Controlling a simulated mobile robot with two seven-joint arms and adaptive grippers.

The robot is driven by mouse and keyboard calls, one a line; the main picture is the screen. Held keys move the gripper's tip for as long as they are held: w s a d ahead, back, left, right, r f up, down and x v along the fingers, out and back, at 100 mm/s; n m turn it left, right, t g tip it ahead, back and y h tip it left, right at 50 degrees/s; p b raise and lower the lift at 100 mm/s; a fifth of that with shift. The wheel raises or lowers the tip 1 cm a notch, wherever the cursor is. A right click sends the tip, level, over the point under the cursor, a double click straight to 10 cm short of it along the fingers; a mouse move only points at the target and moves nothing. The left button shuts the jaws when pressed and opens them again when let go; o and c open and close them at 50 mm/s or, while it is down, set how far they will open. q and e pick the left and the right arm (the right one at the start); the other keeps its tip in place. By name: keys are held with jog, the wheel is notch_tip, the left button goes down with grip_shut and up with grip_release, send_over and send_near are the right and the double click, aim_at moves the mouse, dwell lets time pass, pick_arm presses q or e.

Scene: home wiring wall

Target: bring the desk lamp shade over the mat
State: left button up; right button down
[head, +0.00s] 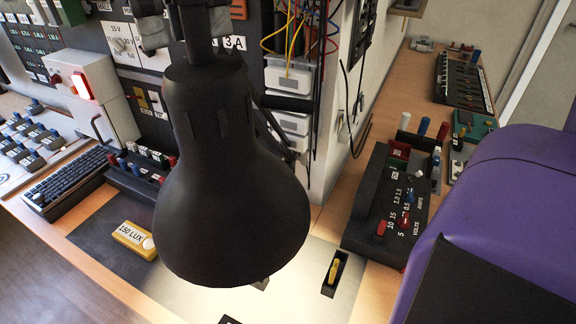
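The black desk lamp shade (230,205) hangs large in the middle of the head view, wide rim down. Dark grey parts (151,27) flank its neck at the top edge; I cannot tell whether they are my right gripper's fingers or the lamp's joint. The grey mat (100,232) lies on the desk below and to the left, and the shade covers part of this area from view. A bright lit patch lies under and around the rim. The gap between shade and desk is hard to judge. My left gripper is not in view.
A yellow 150 LUX meter (134,238) lies on the mat. A black keyboard (66,183) is at left. A black switch box (389,205) stands close right of the shade, and cables (300,35) hang behind. A purple and black part, probably my arm, fills the lower right.

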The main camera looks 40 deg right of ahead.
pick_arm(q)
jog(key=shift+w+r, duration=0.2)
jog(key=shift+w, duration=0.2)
pick_arm(e)
jog(key=shift+w+a, duration=0.5)
jog(key=shift+w, duration=0.4)
jog(key=shift+w+a, duration=0.5)
jog(key=shift+w, duration=0.35)
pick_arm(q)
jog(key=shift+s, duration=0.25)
pick_arm(e)
jog(key=shift+d, duration=0.1)
